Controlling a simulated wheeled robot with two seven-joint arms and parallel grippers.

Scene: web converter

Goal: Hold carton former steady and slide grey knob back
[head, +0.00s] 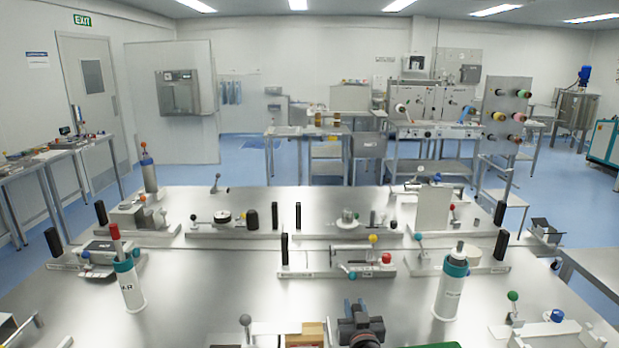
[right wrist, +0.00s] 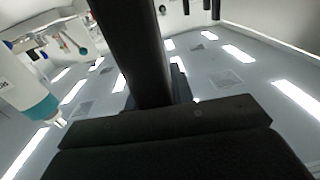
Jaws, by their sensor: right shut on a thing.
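A grey ball knob (head: 245,320) on a thin stem shows at the bottom edge of the head view. Beside it is a fixture, likely the carton former, with a tan block (head: 313,332); its lower part is cut off by the frame. My right gripper (head: 360,322) is dark and stands just right of the tan block. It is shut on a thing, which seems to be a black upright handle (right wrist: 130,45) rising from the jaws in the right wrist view. The handle's lower end is hidden. My left gripper is not in view.
A white bottle with a teal collar (head: 452,288) stands right of my right gripper, and another (head: 128,283) stands at left. A fixture with yellow, red and teal knobs (head: 340,272) lies behind the gripper. Bare steel tabletop (head: 200,280) lies between the left bottle and that fixture.

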